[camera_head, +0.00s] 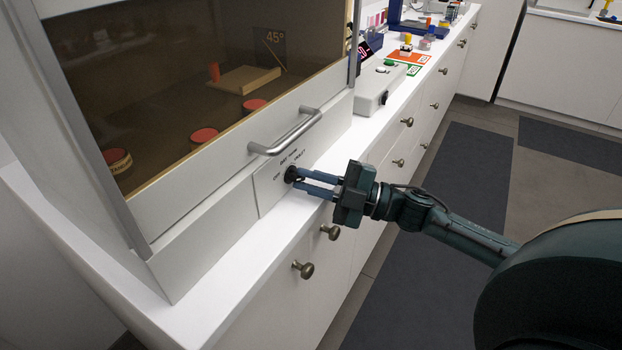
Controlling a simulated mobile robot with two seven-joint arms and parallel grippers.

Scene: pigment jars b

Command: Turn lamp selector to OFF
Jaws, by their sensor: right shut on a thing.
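The lamp selector (291,174) is a small dark knob on the white front panel (268,190) below the cabinet's glass sash. Small printed labels stand above it; they are too small to read with certainty, and the knob's pointing direction cannot be told. My right gripper (301,180) reaches in from the right, with its two blue fingers shut on the knob. The fingertips partly cover the knob. My left gripper is not in view.
A metal bar handle (286,136) juts out just above the knob. Inside the glass are several red-topped jars (204,135) and a wooden block (243,80). A grey-white box (378,86) stands on the counter behind. Drawer knobs (303,269) stick out below the counter edge.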

